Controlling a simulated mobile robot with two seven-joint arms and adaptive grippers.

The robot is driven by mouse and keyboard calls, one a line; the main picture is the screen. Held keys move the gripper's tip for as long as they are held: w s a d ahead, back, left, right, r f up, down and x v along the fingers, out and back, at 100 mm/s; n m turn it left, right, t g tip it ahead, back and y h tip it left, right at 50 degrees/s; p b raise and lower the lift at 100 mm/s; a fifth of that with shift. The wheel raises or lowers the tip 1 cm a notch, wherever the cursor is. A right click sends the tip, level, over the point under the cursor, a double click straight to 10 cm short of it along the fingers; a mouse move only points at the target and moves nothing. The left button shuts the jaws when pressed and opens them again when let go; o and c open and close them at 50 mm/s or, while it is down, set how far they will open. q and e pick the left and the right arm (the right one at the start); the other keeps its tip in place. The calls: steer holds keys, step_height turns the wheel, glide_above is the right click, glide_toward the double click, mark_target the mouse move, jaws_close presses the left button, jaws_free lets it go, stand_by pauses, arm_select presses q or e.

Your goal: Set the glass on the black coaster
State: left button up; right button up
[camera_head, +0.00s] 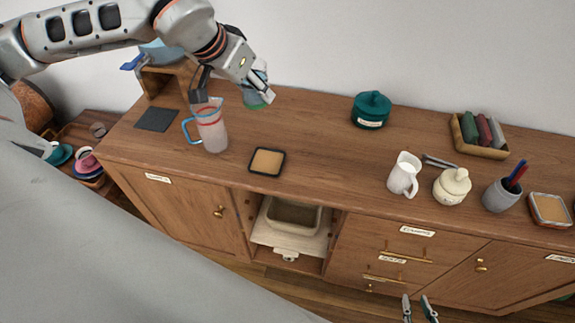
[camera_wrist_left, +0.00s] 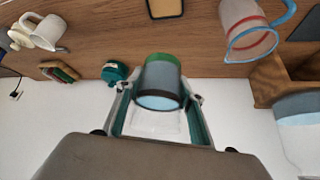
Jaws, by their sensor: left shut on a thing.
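My left gripper (camera_head: 232,92) is shut on a glass (camera_head: 254,101) with a green base, above the back left of the wooden cabinet top. In the left wrist view the glass (camera_wrist_left: 160,82) sits between the two fingers, its open rim facing the camera. A black-rimmed coaster with a tan middle (camera_head: 267,161) lies bare near the front edge; part of it shows in the wrist view (camera_wrist_left: 165,8). My right gripper (camera_head: 418,309) is at the bottom of the head view, fingers apart and empty, low in front of the cabinet.
A clear pitcher (camera_head: 211,128) with a blue handle stands just left of the black-rimmed coaster. A plain dark square mat (camera_head: 157,119) lies further left. A teal pot (camera_head: 371,110), white creamer (camera_head: 404,175) and red-rimmed tan square (camera_head: 549,209) are to the right. The top right of the coaster is clear.

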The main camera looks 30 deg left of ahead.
arm_select(q)
steer(key=shift+d+r, duration=0.1)
steer(key=shift+d, duration=0.6)
steer(key=shift+d+f, duration=0.1)
steer(key=shift+f, duration=0.15)
glide_toward(273, 156)
steer(key=x, duration=0.5)
arm_select(e)
steer(key=shift+s+d, duration=0.25)
steer(key=shift+d, duration=0.55)
arm_select(q)
steer(key=shift+f+b, duration=0.15)
steer(key=shift+b, duration=0.15)
steer(key=o, duration=1.2)
steer(key=shift+o, duration=0.9)
arm_select(e)
steer(key=shift+f, duration=0.15)
